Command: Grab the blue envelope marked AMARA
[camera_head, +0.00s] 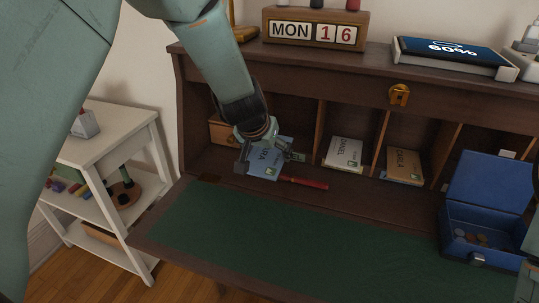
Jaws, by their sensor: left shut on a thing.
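I cannot tell whether the envelope's lower edge touches the desk. A small part of my right arm shows at the right edge, but its gripper is out of view.
A white envelope marked DANIEL (343,153) and a tan one marked CARLA (404,165) stand in compartments to the right. A red-handled object (304,183) lies just by the blue envelope. An open blue cash box (487,204) stands right. The green desk mat (290,240) is clear.

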